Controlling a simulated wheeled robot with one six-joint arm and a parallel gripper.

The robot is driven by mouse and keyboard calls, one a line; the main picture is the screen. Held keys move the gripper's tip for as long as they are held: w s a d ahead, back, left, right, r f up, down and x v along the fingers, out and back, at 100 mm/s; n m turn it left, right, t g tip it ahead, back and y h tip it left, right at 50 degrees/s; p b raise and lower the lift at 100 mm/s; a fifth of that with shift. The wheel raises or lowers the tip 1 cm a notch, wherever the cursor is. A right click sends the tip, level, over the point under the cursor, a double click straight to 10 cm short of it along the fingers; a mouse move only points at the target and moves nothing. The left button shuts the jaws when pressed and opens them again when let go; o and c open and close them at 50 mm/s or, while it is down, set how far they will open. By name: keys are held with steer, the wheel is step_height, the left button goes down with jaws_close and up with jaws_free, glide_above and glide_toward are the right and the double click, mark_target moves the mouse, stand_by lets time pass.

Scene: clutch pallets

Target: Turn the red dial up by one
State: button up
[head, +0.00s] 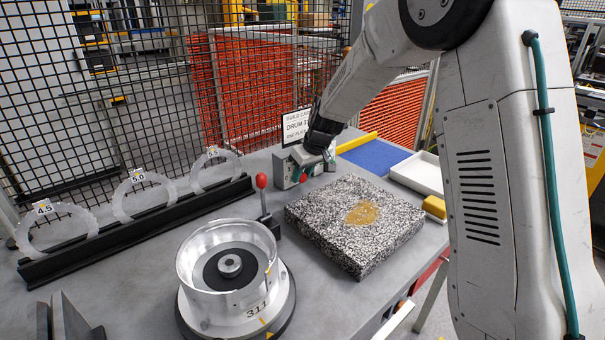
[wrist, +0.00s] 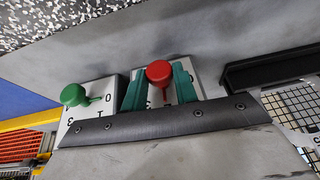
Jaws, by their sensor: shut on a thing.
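The red dial (wrist: 159,72) sits on a pale grey box (wrist: 198,88) with dark marks, which are partly hidden. My gripper (wrist: 160,88) has its two green fingers on either side of the red dial and is shut on it. A green dial (wrist: 74,95) stands on a similar box to the left in the wrist view, with marks such as O and 3 around it. In the head view the grey dial box (head: 284,170) is at the back of the bench, and my gripper (head: 318,172) is down at it.
A speckled stone block (head: 352,225) lies in front of the dial boxes. A metal drum (head: 235,275) and a red-knobbed lever (head: 262,182) stand to the left. A white tray (head: 420,173) and blue mat (head: 375,155) lie to the right. A sign (head: 296,127) stands behind.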

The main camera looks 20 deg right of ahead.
steer(key=y, duration=0.2)
steer(key=d+m+g+y, duration=0.1)
steer(key=y, duration=0.1)
steer(key=shift+w+f+g, duration=0.15)
steer(key=shift+g, duration=0.15)
steer(key=shift+d+f+m+g+y, duration=0.1)
steer(key=shift+m+g+y, duration=0.3)
steer(key=shift+y, duration=1.2)
steer(key=o, duration=1)
steer(key=shift+c, duration=0.2)
steer(key=w+v, duration=0.1)
steer(key=v, duration=0.6)
steer(key=shift+s+d, duration=0.4)
